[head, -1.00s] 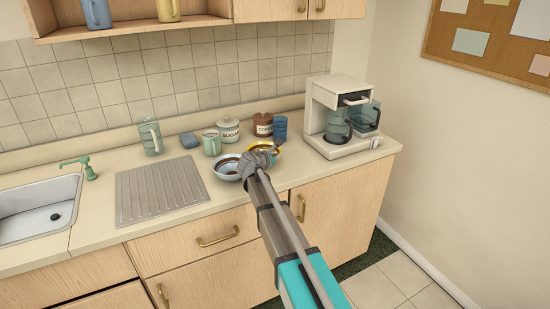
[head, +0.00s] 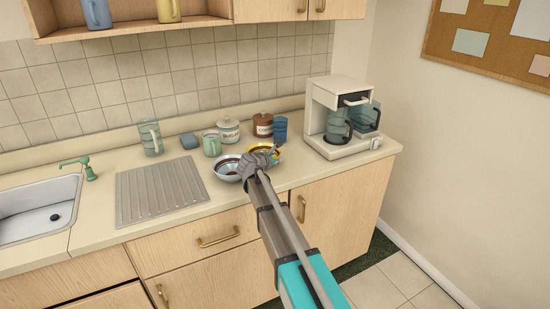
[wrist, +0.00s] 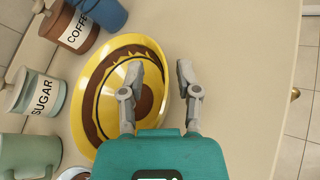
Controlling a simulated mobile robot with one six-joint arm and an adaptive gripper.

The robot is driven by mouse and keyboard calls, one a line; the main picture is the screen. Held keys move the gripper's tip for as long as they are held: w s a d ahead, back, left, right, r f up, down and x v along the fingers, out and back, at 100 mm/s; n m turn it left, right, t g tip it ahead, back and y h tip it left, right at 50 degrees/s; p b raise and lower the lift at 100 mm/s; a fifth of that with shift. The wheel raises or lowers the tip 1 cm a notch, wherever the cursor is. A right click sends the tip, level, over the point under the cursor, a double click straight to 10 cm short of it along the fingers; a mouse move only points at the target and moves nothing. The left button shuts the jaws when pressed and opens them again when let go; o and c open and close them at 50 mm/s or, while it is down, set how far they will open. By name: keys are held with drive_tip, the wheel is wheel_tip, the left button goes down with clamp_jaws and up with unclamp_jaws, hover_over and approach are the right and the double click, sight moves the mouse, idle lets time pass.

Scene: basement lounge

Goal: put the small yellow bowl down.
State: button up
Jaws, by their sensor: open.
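The small yellow bowl (head: 277,150), with a brown ring inside, sits on the counter (head: 330,172), partly hidden behind my gripper in the head view. The wrist view shows the bowl (wrist: 112,92) from above. My gripper (wrist: 160,71) is open across the bowl's right rim. Its left finger is over the inside of the bowl and its right finger is outside the rim. A gap shows between the fingers and I cannot tell whether either touches the bowl. In the head view my gripper (head: 262,157) hides the bowl's front.
A pale blue bowl (head: 222,168) stands close on the left. A sugar jar (head: 229,131), a coffee jar (head: 263,125), a blue cup (head: 281,129) and a green mug (head: 211,145) stand behind. A coffee maker (head: 335,95) is to the right. Bare counter lies right of the bowl.

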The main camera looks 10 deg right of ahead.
drive_tip(key=shift+s+r, duration=0.1)
drive_tip(key=shift+r, duration=0.15)
drive_tip(key=p+v, duration=0.4)
drive_tip(key=v, duration=0.7)
drive_tip(key=shift+s+a, duration=0.25)
drive_tip(key=shift+s, duration=0.05)
drive_tip(key=s+d+f+m+g+y, duration=0.2)
drive_tip(key=s+d+f+m+g, duration=0.15)
drive_tip(key=s+d+m, duration=0.35)
drive_tip(key=s+d+f+m+g+y, duration=0.1)
drive_tip(key=s+d+f+m+g, duration=0.2)
drive_tip(key=s+f+m, duration=0.4)
drive_tip(key=s+f+m+g+y, duration=0.1)
drive_tip(key=s+m+g+y, duration=0.3)
drive_tip(key=s+m, duration=0.4)
drive_tip(key=s+a+y, duration=0.1)
drive_tip(key=s, duration=0.6)
drive_tip(key=shift+f+m+y, duration=0.3)
drive_tip(key=shift+f+y, duration=0.05)
drive_tip(key=shift+y, duration=0.05)
drive_tip(key=shift+o, duration=0.4)
drive_tip(key=shift+s, duration=0.1)
